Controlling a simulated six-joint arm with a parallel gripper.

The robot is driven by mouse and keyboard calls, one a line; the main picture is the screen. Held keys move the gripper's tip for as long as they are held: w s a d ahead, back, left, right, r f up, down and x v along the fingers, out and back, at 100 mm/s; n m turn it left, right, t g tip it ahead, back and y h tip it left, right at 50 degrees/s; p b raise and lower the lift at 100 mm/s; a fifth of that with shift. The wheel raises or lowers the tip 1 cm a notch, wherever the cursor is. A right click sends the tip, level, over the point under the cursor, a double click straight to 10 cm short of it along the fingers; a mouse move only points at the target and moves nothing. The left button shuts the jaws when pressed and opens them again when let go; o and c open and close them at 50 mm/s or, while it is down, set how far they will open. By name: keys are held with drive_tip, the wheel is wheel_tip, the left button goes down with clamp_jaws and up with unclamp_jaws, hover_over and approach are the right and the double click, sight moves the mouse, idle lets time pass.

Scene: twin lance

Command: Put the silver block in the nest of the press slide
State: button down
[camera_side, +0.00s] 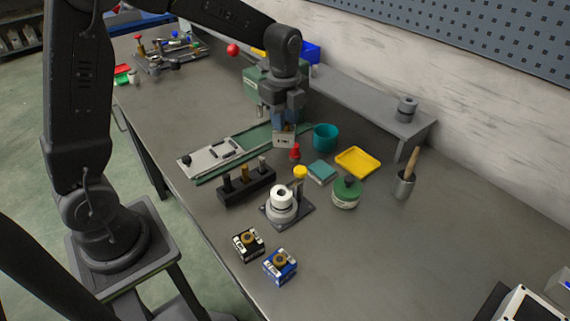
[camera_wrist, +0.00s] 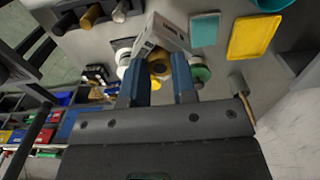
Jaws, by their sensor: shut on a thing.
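My gripper (camera_side: 285,123) is shut on the silver block (camera_side: 284,140) and holds it above the bench, near the right part of the green slide rails (camera_side: 265,141). In the wrist view the block (camera_wrist: 164,32) shows tilted beyond the blue fingers of my gripper (camera_wrist: 160,72). The press slide (camera_side: 205,161) is a silver plate with dark slots on the green rails, left of the block in the side view. Which slot is the nest I cannot tell. The green press body (camera_side: 262,85) stands behind my gripper and is partly hidden by it.
A black rack (camera_side: 247,188) with several pegs stands in front of the slide. A red knobbed piece (camera_side: 295,152), teal cup (camera_side: 325,137), teal block (camera_side: 321,173) and yellow tray (camera_side: 357,162) lie right of the block. A white ring fixture (camera_side: 281,206) stands nearer.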

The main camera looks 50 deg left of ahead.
drive_tip(key=d+n, duration=0.1)
drive_tip(key=n, duration=0.2)
drive_tip(key=shift+w+d+n, duration=0.3)
drive_tip(key=shift+w+d, duration=0.05)
drive_tip(key=shift+w, duration=0.05)
drive_tip(key=w+d+n, duration=0.2)
drive_tip(key=d+n, duration=0.2)
drive_tip(key=n, duration=0.7)
drive_tip(key=a+n, duration=0.2)
drive_tip(key=s+a+n, duration=0.1)
drive_tip(key=a+n, duration=0.1)
drive_tip(key=a, duration=0.1)
drive_tip(key=s+a+r+n, duration=0.1)
drive_tip(key=a, duration=0.2)
drive_tip(key=shift+n, duration=0.4)
drive_tip(key=s+a+n, duration=1.9)
drive_tip(key=a+n, duration=0.2)
drive_tip(key=n, duration=0.3)
approach(224, 150)
drive_tip(key=shift+a+f, duration=0.1)
drive_tip(key=shift+f, duration=1.35)
